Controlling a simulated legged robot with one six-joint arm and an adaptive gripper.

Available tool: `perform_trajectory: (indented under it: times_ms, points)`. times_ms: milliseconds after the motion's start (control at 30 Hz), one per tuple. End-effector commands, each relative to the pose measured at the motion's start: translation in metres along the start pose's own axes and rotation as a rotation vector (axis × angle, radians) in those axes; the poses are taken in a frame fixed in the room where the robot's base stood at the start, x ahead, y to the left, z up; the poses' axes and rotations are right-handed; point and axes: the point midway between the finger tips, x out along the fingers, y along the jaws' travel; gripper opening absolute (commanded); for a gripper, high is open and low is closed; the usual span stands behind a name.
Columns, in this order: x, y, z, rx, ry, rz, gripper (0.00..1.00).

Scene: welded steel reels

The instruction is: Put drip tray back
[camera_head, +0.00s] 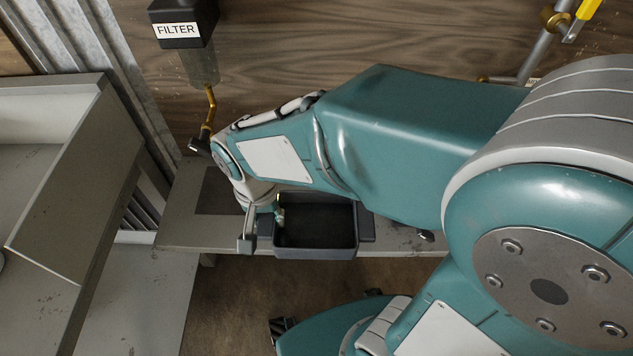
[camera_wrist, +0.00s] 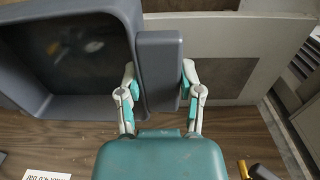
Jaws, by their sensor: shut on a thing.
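The drip tray (camera_head: 316,253) is a dark grey, open, rectangular box with a tab at each end. It looks empty in the head view and appears roughly level over the front part of the grey shelf (camera_head: 185,236). I cannot tell whether it touches the shelf. My gripper (camera_head: 263,226) is shut on the tray's left tab. In the wrist view my gripper (camera_wrist: 160,76) has one finger on each side of the grey tab (camera_wrist: 160,50), and the tray (camera_wrist: 75,108) extends to the left. The arm hides part of the tray's back side.
A filter (camera_head: 180,32) hangs on the wood wall, with a brass outlet pipe (camera_head: 210,100) and a dark knob below. A dark square patch (camera_head: 215,192) lies on the shelf left of the tray. A grey cabinet (camera_head: 75,185) stands at left. A yellow-handled pipe (camera_head: 588,10) is upper right.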

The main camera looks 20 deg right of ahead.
Motion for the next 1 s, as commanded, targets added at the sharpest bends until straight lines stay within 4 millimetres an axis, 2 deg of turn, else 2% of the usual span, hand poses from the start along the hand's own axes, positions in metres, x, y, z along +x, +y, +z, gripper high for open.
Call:
perform_trajectory:
  times_ms: [167,600,800,1000]
  points:
    - [0.005,0.002,-0.012,0.005,-0.002,0.001,0.0]
    - [0.047,0.012,-0.096,0.003,-0.003,0.003,0.0]
    - [0.078,0.015,-0.12,0.002,-0.003,0.002,0.0]
    - [0.093,0.016,-0.134,0.001,0.0,0.0,0.0]
